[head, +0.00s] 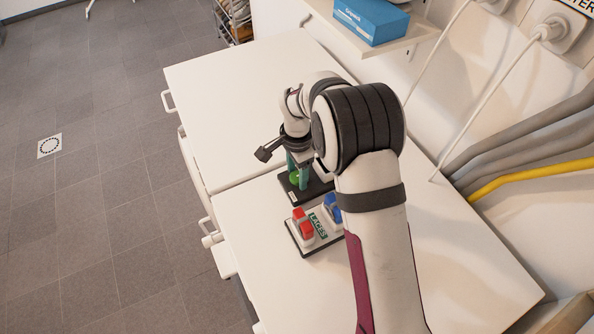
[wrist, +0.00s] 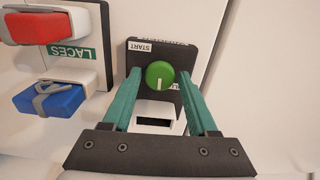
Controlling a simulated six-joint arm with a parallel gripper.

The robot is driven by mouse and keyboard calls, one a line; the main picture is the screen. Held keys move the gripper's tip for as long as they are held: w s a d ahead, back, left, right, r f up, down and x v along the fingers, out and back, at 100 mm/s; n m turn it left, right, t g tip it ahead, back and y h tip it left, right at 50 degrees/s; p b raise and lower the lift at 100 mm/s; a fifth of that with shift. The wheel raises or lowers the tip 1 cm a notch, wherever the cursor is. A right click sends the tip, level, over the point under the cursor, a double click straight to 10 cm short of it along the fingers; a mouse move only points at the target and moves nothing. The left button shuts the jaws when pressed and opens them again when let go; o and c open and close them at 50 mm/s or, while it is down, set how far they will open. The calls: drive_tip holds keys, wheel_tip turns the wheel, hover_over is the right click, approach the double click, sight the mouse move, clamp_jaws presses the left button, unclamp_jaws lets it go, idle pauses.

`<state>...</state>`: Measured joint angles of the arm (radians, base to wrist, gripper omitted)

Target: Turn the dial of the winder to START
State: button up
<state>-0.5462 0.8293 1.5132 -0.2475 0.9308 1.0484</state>
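The winder is a dark plate (wrist: 133,60) with a round green dial (wrist: 160,75). A white line on the dial points down in the wrist view. The START label (wrist: 140,47), upside down there, is at the plate's upper left. Another label at the right is partly hidden by a finger. My gripper (wrist: 160,72) is open, its two teal fingers on either side of the dial with a gap on each side. Whether the tips are level with the dial I cannot tell. In the head view the dial (head: 294,177) shows between the fingers, partly hidden.
A LACES board (head: 318,222) with a red block (head: 302,223) and a blue block (head: 332,207) lies close by the winder. A white slotted part (wrist: 153,119) sits below the dial in the wrist view. A blue box (head: 371,20) is on a shelf. The white tabletop (head: 225,90) is mostly clear.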

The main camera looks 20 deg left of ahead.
clamp_jaws()
